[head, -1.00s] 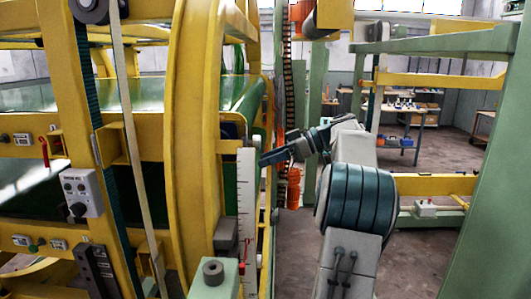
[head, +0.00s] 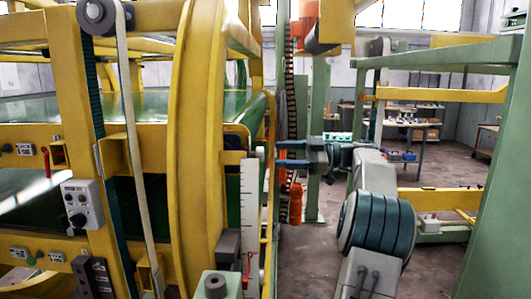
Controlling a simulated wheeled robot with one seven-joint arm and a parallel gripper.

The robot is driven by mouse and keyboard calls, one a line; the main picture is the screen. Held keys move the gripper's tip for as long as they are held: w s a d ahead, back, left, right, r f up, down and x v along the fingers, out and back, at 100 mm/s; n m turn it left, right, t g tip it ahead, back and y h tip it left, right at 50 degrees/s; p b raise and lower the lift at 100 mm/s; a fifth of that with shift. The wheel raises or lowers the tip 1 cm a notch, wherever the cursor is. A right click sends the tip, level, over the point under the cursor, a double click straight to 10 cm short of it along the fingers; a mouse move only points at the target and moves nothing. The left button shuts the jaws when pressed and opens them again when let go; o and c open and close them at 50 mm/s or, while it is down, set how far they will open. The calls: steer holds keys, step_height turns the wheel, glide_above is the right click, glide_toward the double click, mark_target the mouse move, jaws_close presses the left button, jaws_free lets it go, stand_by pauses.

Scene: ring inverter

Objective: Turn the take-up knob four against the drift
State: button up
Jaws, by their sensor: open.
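My gripper (head: 281,154) is in the middle of the head view, with two dark fingers pointing left. A grey round knob (head: 215,284) sits on a pale green block at the bottom, below and left of my gripper. A black knob (head: 78,220) is on a grey control box (head: 88,203) at the left. I cannot tell which knob is number four. A white upright scale (head: 249,215) with a red pointer (head: 249,262) stands left of my gripper, apart from it.
A large yellow ring (head: 196,130) and yellow frame fill the left, around a green belt (head: 150,105). A green post (head: 497,190) stands at the right. An orange cylinder (head: 296,203) is behind and below my gripper. Open floor (head: 315,260) lies below the arm.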

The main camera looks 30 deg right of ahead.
mark_target(257, 154)
steer(key=shift+p+x, duration=0.45)
steer(key=shift+x, duration=2.2)
steer(key=c, duration=1)
